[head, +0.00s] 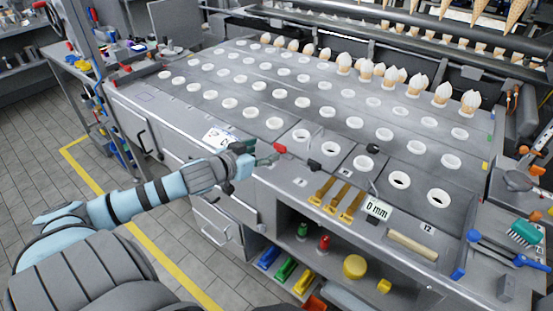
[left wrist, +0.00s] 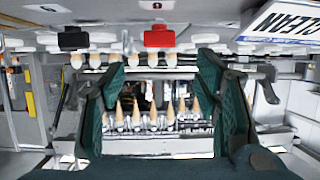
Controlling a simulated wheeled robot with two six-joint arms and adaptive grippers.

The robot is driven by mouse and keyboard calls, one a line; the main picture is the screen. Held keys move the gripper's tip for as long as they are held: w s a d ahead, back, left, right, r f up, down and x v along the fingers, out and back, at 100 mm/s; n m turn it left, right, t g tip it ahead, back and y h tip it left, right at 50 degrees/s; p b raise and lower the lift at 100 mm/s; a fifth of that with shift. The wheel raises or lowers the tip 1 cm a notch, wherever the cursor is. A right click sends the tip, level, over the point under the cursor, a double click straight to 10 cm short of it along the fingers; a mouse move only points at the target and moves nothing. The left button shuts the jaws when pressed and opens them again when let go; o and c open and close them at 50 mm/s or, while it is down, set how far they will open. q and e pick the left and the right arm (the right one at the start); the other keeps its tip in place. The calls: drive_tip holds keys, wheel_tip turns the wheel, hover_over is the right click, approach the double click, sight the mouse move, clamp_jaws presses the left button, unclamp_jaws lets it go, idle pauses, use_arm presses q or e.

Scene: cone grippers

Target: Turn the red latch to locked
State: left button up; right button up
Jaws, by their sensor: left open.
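The red latch (head: 280,148) sits at the front edge of the grey machine top in the head view. In the left wrist view the red latch (left wrist: 159,37) shows at the upper middle, beside a black latch (left wrist: 73,38). My left gripper (head: 266,154) is open, its dark green fingers just left of the red latch and close to it. In the left wrist view the fingers (left wrist: 162,68) stand wide apart with nothing between them, and the latch appears above the gap. I cannot tell whether a fingertip touches it. My right gripper is not in view.
A black latch (head: 314,165) is to the right on the same edge. Yellow tools (head: 338,199), a 0 mm display (head: 377,209) and a wooden roller (head: 412,246) occupy the front right. Ringed holes fill the top.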

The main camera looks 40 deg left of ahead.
sight(279, 146)
use_arm(q)
drive_tip(key=b+x, duration=0.1)
drive_tip(key=x, duration=0.7)
drive_tip(key=shift+w+f+b, duration=0.2)
drive_tip(key=shift+b, duration=0.15)
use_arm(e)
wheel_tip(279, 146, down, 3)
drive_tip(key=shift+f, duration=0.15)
